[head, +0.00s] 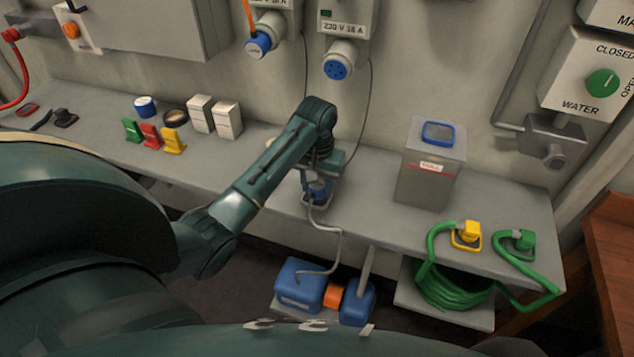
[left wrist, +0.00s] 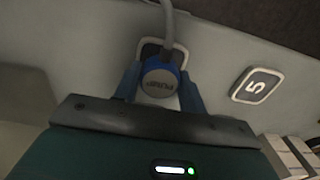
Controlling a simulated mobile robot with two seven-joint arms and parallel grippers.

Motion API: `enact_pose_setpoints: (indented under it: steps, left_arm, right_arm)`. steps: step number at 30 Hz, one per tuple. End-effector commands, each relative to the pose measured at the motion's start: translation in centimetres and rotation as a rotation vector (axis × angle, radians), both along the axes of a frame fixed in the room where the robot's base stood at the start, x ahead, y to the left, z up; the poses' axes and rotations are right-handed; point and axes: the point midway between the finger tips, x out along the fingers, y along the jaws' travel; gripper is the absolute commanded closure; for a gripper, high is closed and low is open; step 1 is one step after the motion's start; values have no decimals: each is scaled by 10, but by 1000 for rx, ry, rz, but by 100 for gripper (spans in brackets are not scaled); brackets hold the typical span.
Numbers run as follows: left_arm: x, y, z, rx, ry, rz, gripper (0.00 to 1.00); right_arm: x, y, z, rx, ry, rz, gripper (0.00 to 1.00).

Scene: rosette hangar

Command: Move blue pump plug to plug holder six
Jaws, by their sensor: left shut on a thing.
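The blue pump plug (head: 318,191), with a grey cable, is held under my left gripper (head: 320,183) at the bench's front edge. In the left wrist view, my left gripper (left wrist: 160,95) has its blue fingers shut on both sides of the plug (left wrist: 158,80), whose round cap reads PUMP. A dark plate with a pale rim (left wrist: 150,47) lies just behind the plug; its number is hidden, so I cannot tell whether it is holder six or whether the plug is seated. A plate marked 5 (left wrist: 256,85) lies to the right. My right gripper is not in view.
The cable runs down to a blue and orange pump (head: 300,285) below the bench. A grey lidded box (head: 430,170) stands right of my arm. Green hose (head: 433,250) hangs further right. Small blocks (head: 228,120) and coloured clips (head: 150,136) stand left.

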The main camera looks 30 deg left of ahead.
Motion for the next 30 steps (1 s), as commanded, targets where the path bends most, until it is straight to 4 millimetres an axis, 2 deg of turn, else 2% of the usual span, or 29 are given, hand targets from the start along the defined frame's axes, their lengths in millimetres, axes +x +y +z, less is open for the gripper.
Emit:
enact_pose_setpoints:
  steps: [8, 9, 18, 26, 30]
  left_arm:
    - [0, 0, -6, 0, 2, -1, 96]
    - [0, 0, -7, 0, 1, -1, 58]
    - [0, 0, -6, 0, 1, 0, 34]
    - [0, 0, -6, 0, 0, 0, 34]
    - [1, 0, 7, 0, -3, 0, 34]
  right_arm:
    - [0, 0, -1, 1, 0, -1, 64]
    - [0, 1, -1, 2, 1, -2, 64]
    - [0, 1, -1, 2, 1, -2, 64]
    - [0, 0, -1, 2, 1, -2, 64]
    - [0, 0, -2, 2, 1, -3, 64]
